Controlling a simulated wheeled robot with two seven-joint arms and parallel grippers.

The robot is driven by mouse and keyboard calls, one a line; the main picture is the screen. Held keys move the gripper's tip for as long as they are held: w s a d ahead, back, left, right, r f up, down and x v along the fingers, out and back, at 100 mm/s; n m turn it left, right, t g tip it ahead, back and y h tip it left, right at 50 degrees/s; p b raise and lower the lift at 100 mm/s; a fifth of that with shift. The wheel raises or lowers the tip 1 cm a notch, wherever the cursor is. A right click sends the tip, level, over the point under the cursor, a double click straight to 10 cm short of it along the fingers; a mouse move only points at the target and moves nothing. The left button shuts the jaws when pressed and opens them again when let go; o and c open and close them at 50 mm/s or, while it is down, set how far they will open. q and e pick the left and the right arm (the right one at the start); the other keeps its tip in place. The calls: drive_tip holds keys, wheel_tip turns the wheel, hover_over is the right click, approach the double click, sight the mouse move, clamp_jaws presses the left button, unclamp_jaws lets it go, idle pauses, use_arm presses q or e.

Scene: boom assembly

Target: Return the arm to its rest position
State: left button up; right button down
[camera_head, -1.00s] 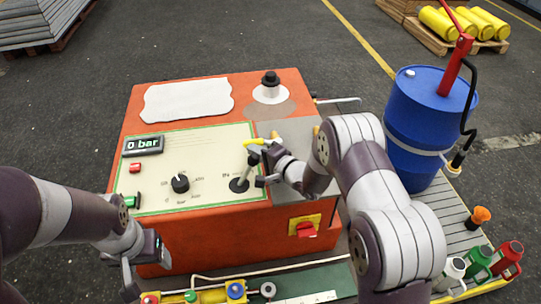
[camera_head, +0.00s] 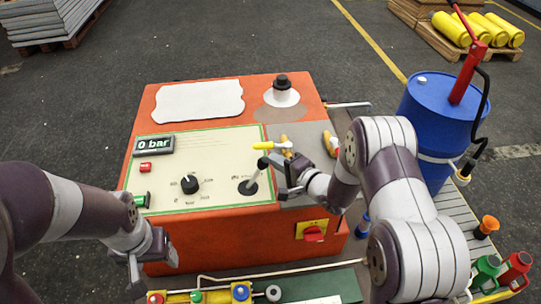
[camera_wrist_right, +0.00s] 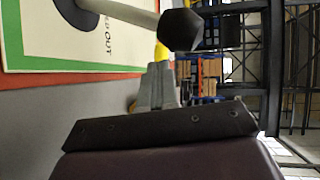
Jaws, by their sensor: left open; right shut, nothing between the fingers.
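My right arm reaches in from the right over the orange console (camera_head: 330,240). Its gripper (camera_head: 278,176) is shut and empty, just right of the console's tilted lever (camera_head: 252,180). In the right wrist view, the grey fingers (camera_wrist_right: 158,85) are together with nothing between them. The lever's dark knob (camera_wrist_right: 180,29) crosses above them, apart from the fingertips as far as I can tell. My left gripper (camera_head: 150,265) is open and empty in front of the console's lower left corner.
A black dial (camera_head: 189,184) and a "0 bar" display (camera_head: 153,144) sit on the panel. A blue drum (camera_head: 428,115) with a red pump stands right, close to my right arm. Coloured bottles (camera_head: 487,270) stand lower right. Yellow-handled parts (camera_head: 286,143) lie behind the right gripper.

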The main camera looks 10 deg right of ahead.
drive_tip(key=v, duration=0.7)
drive_tip(key=shift+s+d, duration=0.15)
drive_tip(key=shift+s, duration=0.15)
drive_tip(key=s+d+r+n+g+h+p, duration=0.2)
drive_tip(key=d+r+n+g+h+p, duration=0.25)
drive_tip(key=r+h+p, duration=0.25)
drive_tip(key=s+r+n+g+h+p, duration=0.1)
drive_tip(key=s+r+n+g+p, duration=0.1)
drive_tip(key=s, duration=0.7)
drive_tip(key=s+a+r+n+g+p, duration=0.1)
drive_tip(key=s+r+n+g+p, duration=0.1)
drive_tip(key=s+r+n+g, duration=0.3)
drive_tip(key=s, duration=0.4)
drive_tip(key=shift+h, duration=0.4)
